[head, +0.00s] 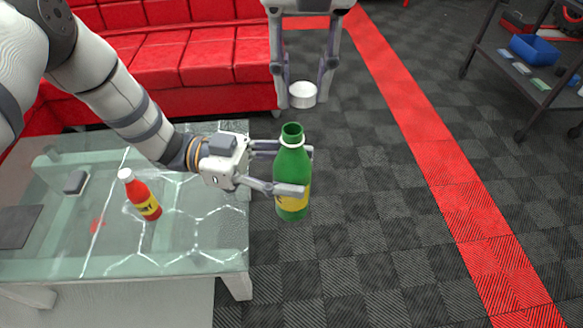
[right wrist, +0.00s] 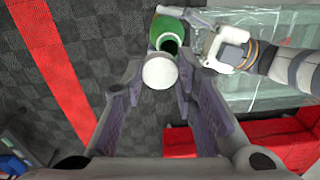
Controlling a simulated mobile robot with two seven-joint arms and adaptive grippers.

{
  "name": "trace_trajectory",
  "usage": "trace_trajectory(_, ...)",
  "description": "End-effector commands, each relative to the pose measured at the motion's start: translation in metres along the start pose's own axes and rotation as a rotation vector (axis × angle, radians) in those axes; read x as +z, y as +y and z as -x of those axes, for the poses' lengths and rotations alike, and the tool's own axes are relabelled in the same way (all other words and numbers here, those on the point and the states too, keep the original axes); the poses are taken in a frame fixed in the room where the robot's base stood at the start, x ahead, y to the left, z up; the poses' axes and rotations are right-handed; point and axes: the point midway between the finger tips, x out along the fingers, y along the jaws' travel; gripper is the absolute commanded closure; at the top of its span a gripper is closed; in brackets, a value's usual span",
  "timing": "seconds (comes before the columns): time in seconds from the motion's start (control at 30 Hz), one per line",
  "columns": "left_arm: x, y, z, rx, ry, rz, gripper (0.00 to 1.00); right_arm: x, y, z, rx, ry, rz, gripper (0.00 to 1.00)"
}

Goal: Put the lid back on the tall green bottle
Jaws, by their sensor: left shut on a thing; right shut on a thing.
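The tall green bottle (head: 291,165) has an open neck and a yellow label, and stands upright in the air beside the table. My left gripper (head: 298,170) is shut on it around the body. The white lid (head: 303,94) is held by my right gripper (head: 303,92) above the bottle's mouth and slightly to its right in the head view. The lid and bottle look apart there. In the right wrist view the lid (right wrist: 160,72) partly covers the green bottle (right wrist: 168,33), whose open mouth shows beside it.
A glass table (head: 190,245) stands at the left with a red bottle (head: 143,196) with a white cap, and a dark small object (head: 75,182). A red sofa (head: 180,58) is behind. A cart (head: 535,70) stands at the upper right.

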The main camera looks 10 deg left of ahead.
Motion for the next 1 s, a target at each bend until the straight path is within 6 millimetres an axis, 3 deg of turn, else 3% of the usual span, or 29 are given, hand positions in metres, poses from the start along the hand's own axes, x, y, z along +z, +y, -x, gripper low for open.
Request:
trace_trajectory(0.13,-0.001,0.000,0.000,0.000,0.003,-0.002,1.00,0.003,-0.011,0.015,0.002,-0.003,-0.001,0.81)
trace_trajectory(0.47,-0.001,0.000,0.000,0.000,0.003,-0.002,1.00,0.004,-0.012,0.017,0.004,-0.004,-0.002,0.81)
trace_trajectory(1.0,-0.001,0.000,0.000,0.000,0.003,-0.002,1.00,0.004,-0.012,-0.023,0.004,-0.004,-0.002,0.81)
